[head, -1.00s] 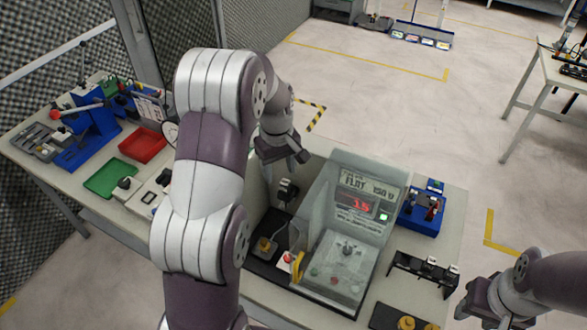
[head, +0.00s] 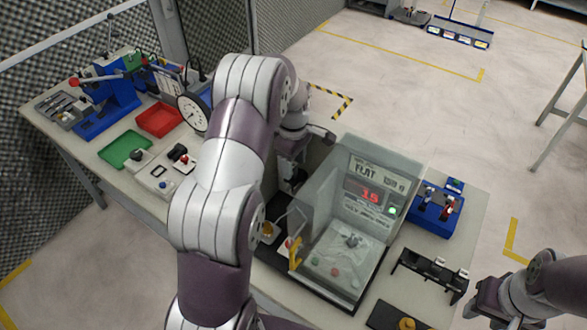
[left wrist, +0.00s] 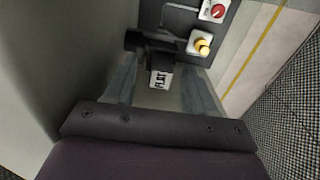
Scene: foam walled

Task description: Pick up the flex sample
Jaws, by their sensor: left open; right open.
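I cannot single out the flex sample for sure. In the left wrist view a small white tag with dark letters (left wrist: 161,80) shows between my left fingertips, by a black clamp-like part (left wrist: 140,42); I cannot tell whether it is the sample. My left gripper (head: 308,157) is open behind the left side of the clear-covered test machine (head: 352,240), and its fingers also show in the left wrist view (left wrist: 162,92). My left arm hides part of the bench. My right gripper (head: 487,300) is at the lower right, apart from the bench; its fingers are hard to see.
The machine has a red display (head: 368,196). Right of it are a blue fixture (head: 434,212) and a black rack (head: 428,275). To the left stand a green tray (head: 124,149), a red tray (head: 158,120) and a blue press (head: 105,100). Foam walls border the left.

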